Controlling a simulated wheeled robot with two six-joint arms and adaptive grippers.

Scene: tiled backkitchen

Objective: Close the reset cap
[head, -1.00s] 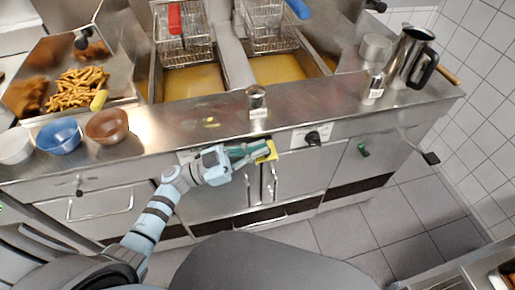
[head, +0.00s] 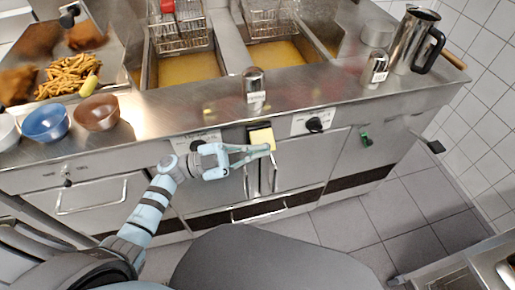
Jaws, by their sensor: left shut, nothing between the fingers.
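The reset cap (head: 262,137) is a small yellow flap on the fryer's front panel, between two black knobs. A dark strip shows just above the flap. I cannot tell how far the flap stands out from the panel. My left gripper (head: 269,149) is shut and empty, with its fingertips at the lower edge of the flap. I cannot tell whether they touch it. My right gripper is not in view.
A black knob (head: 315,124) is right of the cap, and a door handle (head: 272,176) is below it. A shaker (head: 254,86) stands on the counter above. Bowls (head: 97,112) stand at the left. The tiled floor (head: 345,215) is clear.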

